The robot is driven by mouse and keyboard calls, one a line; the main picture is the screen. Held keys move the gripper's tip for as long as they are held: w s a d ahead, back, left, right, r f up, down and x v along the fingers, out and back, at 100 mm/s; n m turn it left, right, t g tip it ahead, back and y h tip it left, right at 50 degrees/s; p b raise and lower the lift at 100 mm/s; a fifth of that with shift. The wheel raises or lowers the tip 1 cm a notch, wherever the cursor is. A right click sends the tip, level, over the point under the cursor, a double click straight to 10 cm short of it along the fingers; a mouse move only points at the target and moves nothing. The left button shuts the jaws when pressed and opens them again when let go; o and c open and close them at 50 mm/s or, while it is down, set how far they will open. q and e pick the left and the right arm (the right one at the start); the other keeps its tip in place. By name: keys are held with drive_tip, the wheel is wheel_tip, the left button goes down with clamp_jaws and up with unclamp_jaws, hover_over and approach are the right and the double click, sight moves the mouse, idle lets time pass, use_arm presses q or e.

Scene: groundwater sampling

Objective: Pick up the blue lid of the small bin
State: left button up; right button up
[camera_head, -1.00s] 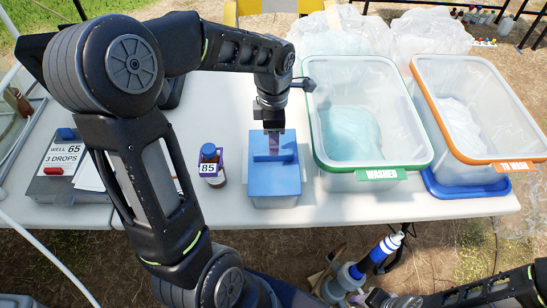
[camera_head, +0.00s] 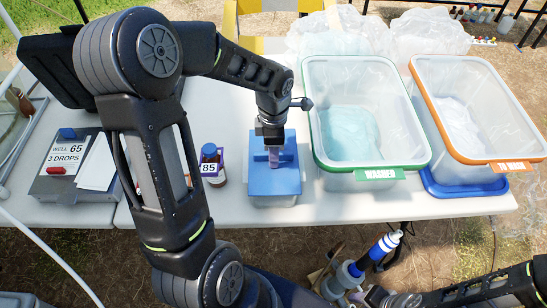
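The small bin (camera_head: 273,201) stands on the white table with its blue lid (camera_head: 276,182) on top. The lid is flat, with a raised handle bar across its middle. My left gripper (camera_head: 273,160) points down over the middle of the lid, its fingertips at the handle bar. I cannot tell whether the fingers are closed on the bar. My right arm shows low at the right edge; its gripper (camera_head: 356,297) is small, partly cut off at the bottom edge, and its state is unclear.
A grey box with a label (camera_head: 70,175) is at the left. A blue-and-white tube (camera_head: 383,248) shows below the table.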

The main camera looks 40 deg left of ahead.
use_arm(q)
drive_tip(key=shift+c, duration=0.4)
clamp_jaws()
idle(0.4)
